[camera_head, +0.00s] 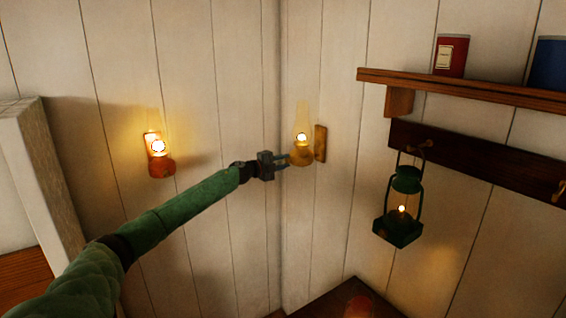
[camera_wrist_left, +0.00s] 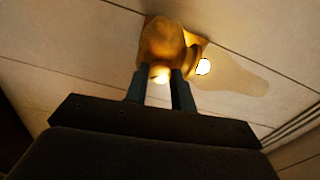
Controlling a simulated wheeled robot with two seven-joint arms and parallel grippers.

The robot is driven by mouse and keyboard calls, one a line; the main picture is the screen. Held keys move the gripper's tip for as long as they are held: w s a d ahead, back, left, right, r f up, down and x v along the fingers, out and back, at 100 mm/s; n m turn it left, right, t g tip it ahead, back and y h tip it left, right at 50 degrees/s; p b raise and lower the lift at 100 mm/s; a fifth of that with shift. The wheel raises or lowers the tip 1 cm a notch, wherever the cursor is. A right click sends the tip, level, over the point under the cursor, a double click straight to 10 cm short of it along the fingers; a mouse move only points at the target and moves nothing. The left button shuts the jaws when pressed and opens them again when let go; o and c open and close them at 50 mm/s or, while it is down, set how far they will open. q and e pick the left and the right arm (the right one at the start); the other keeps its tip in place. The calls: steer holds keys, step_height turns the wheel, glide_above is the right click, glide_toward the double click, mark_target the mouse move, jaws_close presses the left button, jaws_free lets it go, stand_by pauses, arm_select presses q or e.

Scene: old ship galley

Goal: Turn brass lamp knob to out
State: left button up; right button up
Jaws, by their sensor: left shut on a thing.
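The brass lamp (camera_head: 300,155) is mounted on a wooden back plate (camera_head: 320,143) on the wall right of the corner, and its flame is lit. My left gripper (camera_head: 284,160) reaches it from the left at the height of its round body. In the left wrist view the lamp body (camera_wrist_left: 162,42) is just beyond the two fingers. The gripper (camera_wrist_left: 163,82) is shut on the small brass knob (camera_wrist_left: 159,75), which shows between the fingertips. The knob is mostly hidden in the head view. My right gripper is not in view.
A lit copper-coloured lamp (camera_head: 161,166) hangs on the left wall. A green lantern (camera_head: 404,200) hangs from a hook on a dark rail (camera_head: 470,160) at right. Above is a shelf (camera_head: 470,88) with a red tin (camera_head: 451,57) and a blue tin (camera_head: 549,62).

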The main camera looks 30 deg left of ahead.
arm_select(q)
steer(key=n, duration=0.3)
steer(key=shift+a+n, duration=0.1)
steer(key=shift+n, duration=0.3)
steer(key=n, duration=0.3)
steer(key=shift+n, duration=0.3)
steer(key=n, duration=1.3)
steer(key=shift+n, duration=0.3)
steer(key=n, duration=0.4)
steer(key=shift+f, duration=0.1)
steer(key=shift+n, duration=1.2)
steer(key=shift+f+n, duration=0.1)
steer(key=shift+n, duration=0.3)
